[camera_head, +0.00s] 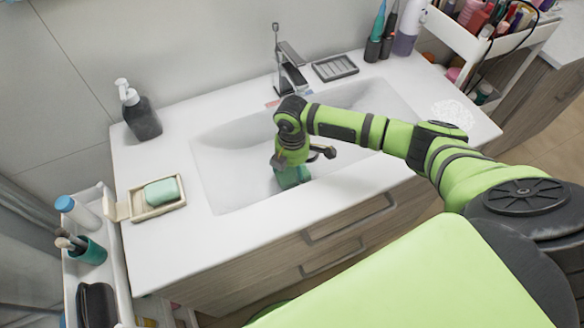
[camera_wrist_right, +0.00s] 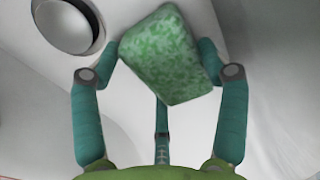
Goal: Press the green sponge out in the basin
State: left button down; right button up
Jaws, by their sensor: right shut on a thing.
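The green sponge (camera_wrist_right: 170,58) shows in the right wrist view as a mottled green block between the fingers of my right gripper (camera_wrist_right: 160,75). The fingers are shut on it. In the head view my right gripper (camera_head: 291,176) reaches down inside the white basin (camera_head: 228,160). The sponge cannot be made out clearly there, as the gripper and wrist cover it. In the wrist view a round metal drain (camera_wrist_right: 72,22) lies at the upper left, beside the sponge. I cannot tell whether the sponge touches the basin floor. My left gripper is not in view.
The faucet (camera_head: 287,65) stands behind the basin, with a grey soap tray (camera_head: 335,67) to its right. A dark soap dispenser (camera_head: 138,110) stands at the left. A dish with a green soap bar (camera_head: 161,192) lies at the front left. Carts (camera_head: 490,45) flank the counter.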

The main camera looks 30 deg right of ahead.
jog(key=p, duration=0.2)
jog(key=shift+f+p, duration=0.1)
jog(key=shift+p, duration=0.3)
dwell(3.8)
notch_tip(320, 180, up, 8)
jog(key=p, duration=0.8)
notch_tip(320, 180, up, 2)
jog(key=shift+r+p, duration=0.1)
jog(key=shift+p, duration=0.55)
jog(key=shift+r, duration=2.5)
